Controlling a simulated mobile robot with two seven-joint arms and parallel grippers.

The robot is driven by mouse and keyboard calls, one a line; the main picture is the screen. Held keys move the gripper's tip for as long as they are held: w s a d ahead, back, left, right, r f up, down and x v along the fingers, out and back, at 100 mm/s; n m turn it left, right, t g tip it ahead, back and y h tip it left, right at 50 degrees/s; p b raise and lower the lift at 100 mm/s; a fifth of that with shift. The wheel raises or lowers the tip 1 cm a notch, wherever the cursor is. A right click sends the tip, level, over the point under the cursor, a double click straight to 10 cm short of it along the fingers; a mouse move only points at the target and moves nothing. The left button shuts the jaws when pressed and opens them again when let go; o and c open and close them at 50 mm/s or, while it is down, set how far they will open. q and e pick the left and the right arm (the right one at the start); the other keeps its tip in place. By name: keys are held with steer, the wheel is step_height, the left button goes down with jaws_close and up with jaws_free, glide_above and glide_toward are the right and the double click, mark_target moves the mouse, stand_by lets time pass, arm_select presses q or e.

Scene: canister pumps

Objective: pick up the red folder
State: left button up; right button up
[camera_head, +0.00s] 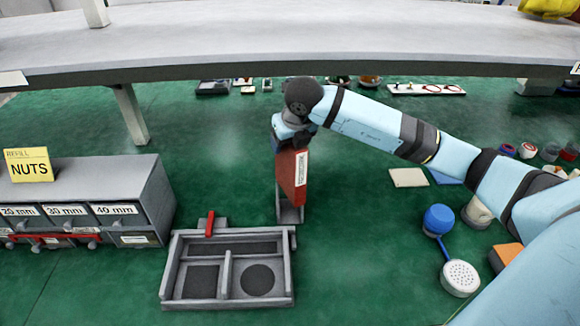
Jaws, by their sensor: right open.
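The red folder (291,178) stands upright in a small grey holder (290,214) near the middle of the green surface. It has a white label on its right side. My right arm comes in from the right, and its gripper (290,138) points down at the folder's top edge. The jaws are open. The gripper hides the folder's upper edge, so I cannot tell whether the fingers touch it. My left gripper is not in view.
A grey divided tray (228,301) lies in front, left of the folder. A grey drawer cabinet (100,180) with a yellow NUTS sign (28,166) stands at left. A grey shelf (300,45) spans the back. A blue and white showerhead-like part (459,278) lies at right.

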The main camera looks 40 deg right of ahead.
jaws_close()
stand_by(0.3)
steer(key=shift+r, duration=0.1)
